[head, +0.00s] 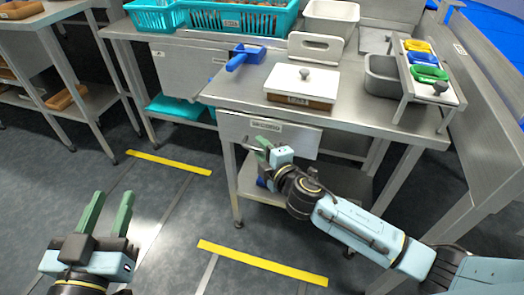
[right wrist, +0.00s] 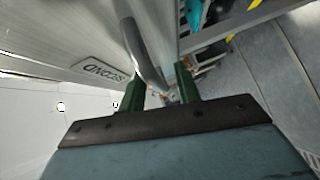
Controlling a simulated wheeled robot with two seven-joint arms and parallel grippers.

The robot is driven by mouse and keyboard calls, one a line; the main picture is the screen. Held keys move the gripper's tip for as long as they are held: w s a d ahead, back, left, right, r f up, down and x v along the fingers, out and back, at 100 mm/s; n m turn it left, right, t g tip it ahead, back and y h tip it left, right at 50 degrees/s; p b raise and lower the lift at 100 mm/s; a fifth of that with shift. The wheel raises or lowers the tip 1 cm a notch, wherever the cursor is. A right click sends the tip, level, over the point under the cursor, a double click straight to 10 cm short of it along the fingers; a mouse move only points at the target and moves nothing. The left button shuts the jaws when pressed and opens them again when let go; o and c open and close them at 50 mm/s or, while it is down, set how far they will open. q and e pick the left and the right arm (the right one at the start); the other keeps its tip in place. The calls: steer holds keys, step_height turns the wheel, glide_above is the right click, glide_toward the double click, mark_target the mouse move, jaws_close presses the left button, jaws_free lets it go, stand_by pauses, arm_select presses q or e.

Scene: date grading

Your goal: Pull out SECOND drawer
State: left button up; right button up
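The drawer (head: 300,138) with a label reading SECOND is a grey metal front under the right-hand table, and it looks shut. Its label also shows in the right wrist view (right wrist: 100,70). My right gripper (head: 262,148) is at the drawer front. In the right wrist view its green fingers stand apart, with the curved metal handle (right wrist: 146,58) reaching between them, nearer the left finger. I cannot tell whether a finger touches it. My left gripper (head: 106,212) is open and empty, low above the floor, far from the drawer.
On the table are a white-lidded box (head: 300,82), a blue scoop (head: 243,56), a grey bin (head: 382,76) and a rack with coloured items (head: 445,85). A table leg (head: 232,185) stands left of the drawer. The floor in front, with yellow strips (head: 262,262), is clear.

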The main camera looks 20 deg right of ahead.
jaws_close()
stand_by(0.3)
steer(key=shift+a, duration=0.1)
